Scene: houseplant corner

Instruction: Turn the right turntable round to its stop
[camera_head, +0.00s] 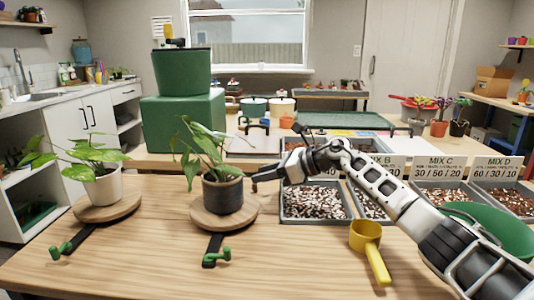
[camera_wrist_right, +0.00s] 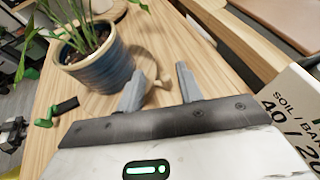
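The right turntable (camera_head: 222,221) is a round wooden disc on the bench, carrying a dark blue ribbed pot (camera_head: 223,193) with a leafy plant. In the right wrist view, the disc (camera_wrist_right: 98,104) has a small wooden knob (camera_wrist_right: 158,83) at its edge. My right gripper (camera_head: 262,180) is at the right side of the pot, low over the disc. In the wrist view its two fingers (camera_wrist_right: 160,74) are apart, with the knob showing between them; I cannot tell whether either finger touches it. A black bar with a green fitting (camera_head: 218,256) extends from the disc's front. My left gripper is not in view.
The left turntable (camera_head: 107,213) carries a plant in a white pot (camera_head: 103,187), with a similar green fitting (camera_head: 62,250). A yellow scoop (camera_head: 370,248) lies right of the right turntable. Trays of soil mix (camera_head: 315,218) with signs stand behind.

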